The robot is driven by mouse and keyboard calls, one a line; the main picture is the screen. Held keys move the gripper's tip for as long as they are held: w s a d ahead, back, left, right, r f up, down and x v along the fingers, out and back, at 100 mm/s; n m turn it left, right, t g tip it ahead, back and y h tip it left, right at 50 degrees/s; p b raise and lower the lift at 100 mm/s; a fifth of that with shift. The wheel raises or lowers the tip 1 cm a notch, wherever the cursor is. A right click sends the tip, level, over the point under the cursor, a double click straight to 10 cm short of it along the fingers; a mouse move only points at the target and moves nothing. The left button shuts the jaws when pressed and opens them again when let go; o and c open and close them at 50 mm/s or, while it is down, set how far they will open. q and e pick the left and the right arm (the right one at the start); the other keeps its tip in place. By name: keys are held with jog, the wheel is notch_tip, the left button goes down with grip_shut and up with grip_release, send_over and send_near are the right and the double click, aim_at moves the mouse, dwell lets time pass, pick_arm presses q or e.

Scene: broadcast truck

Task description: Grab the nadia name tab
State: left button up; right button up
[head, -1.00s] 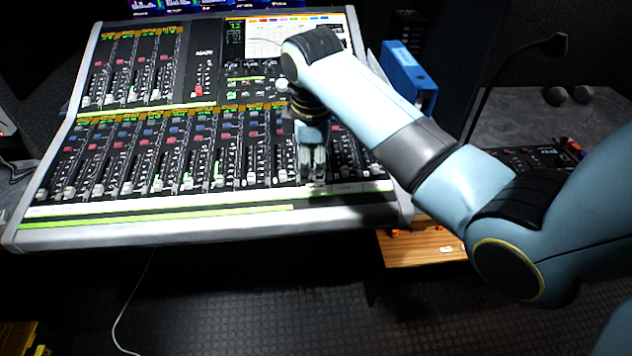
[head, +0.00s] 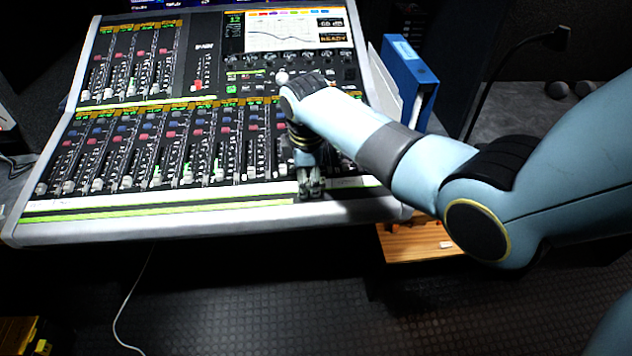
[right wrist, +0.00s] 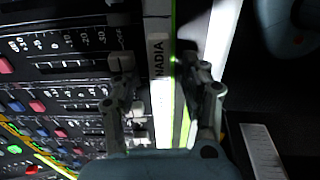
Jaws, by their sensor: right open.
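The nadia name tab (right wrist: 159,62) is a pale strip with dark lettering on the front edge of the mixing console (head: 120,225). In the right wrist view it lies between the two open fingers of my right gripper (right wrist: 160,75), a little ahead of the tips. I cannot tell whether a finger touches it. In the head view my right gripper (head: 311,190) points down over the lower right part of the console's front strip, and the tab's lettering cannot be made out there. My left gripper is in none of the views.
Rows of fader caps (head: 155,180) stand just behind the front strip. Blue binders (head: 408,75) stand right of the console. A wooden surface (head: 415,242) lies below its right corner.

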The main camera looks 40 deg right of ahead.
jog(key=shift+c, duration=0.4)
grip_shut()
jog(key=shift+r, duration=0.1)
